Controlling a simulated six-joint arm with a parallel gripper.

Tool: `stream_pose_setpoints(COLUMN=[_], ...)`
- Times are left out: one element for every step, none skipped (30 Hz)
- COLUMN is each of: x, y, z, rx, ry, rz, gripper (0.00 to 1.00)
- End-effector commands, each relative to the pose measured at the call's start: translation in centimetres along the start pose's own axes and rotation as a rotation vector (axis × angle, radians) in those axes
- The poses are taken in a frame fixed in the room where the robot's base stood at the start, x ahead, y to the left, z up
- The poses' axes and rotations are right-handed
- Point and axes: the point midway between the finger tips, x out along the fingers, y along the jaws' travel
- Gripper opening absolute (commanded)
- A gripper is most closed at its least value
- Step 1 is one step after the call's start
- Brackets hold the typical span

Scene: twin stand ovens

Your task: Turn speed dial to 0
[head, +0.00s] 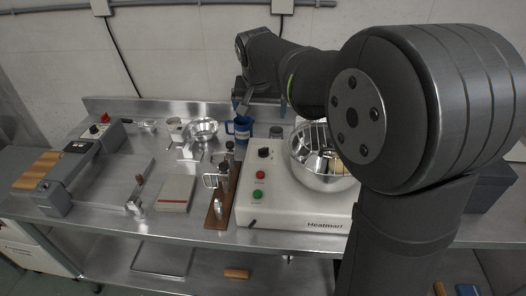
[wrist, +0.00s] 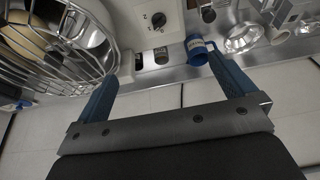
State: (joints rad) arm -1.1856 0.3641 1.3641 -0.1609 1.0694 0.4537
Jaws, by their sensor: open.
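The speed dial (head: 264,153) is a black knob on the front panel of the white mixer (head: 290,205), above a red button (head: 260,174) and a green button (head: 257,194). My gripper (head: 243,104) is behind the mixer, above the back of the bench. In the wrist view my gripper (wrist: 160,68) has its two blue fingers wide apart and empty. The dial lies beyond the fingertips, untouched.
A steel bowl (head: 316,180) with a wire guard (wrist: 52,52) stands on the mixer's right. A blue mug (head: 241,129) and metal bowl (head: 201,131) stand at the back. A wooden rack (head: 217,208) with utensils is left of the mixer. My arm hides the right side.

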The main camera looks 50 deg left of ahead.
Motion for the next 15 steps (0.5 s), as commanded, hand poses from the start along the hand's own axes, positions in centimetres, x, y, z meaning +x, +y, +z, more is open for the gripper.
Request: stream_pose_setpoints(x=[-0.8,-1.1,-1.4,-1.5,-1.7,-1.8,-1.9,-1.9,-1.9,-1.9,-1.9,-1.9,-1.9,-1.9,-1.9], y=[0.0,0.0,0.0,0.0,0.0,0.0,0.0,0.0,0.0,0.0,0.0,0.0,0.0,0.0,0.0], z=[0.0,-0.1,0.0,0.0,0.0,0.0,0.0,0.0,0.0,0.0,0.0,0.0,0.0,0.0,0.0], rx=[0.000,0.000,0.000,0.000,0.000,0.000,0.000,0.000,0.000,0.000,0.000,0.000,0.000,0.000,0.000], ry=[0.002,0.002,0.001,0.001,0.000,-0.001,-0.001,-0.001,-0.001,-0.001,-0.001,-0.001,-0.001,-0.001,-0.001], rz=[-0.001,-0.001,-0.001,-0.001,0.000,0.000,0.000,0.000,0.000,0.000,0.000,0.000,0.000,0.000,0.000], gripper=[1.00,1.00,1.00,1.00,1.00,1.00,1.00,1.00,1.00,1.00,1.00,1.00,1.00,0.98,0.90])
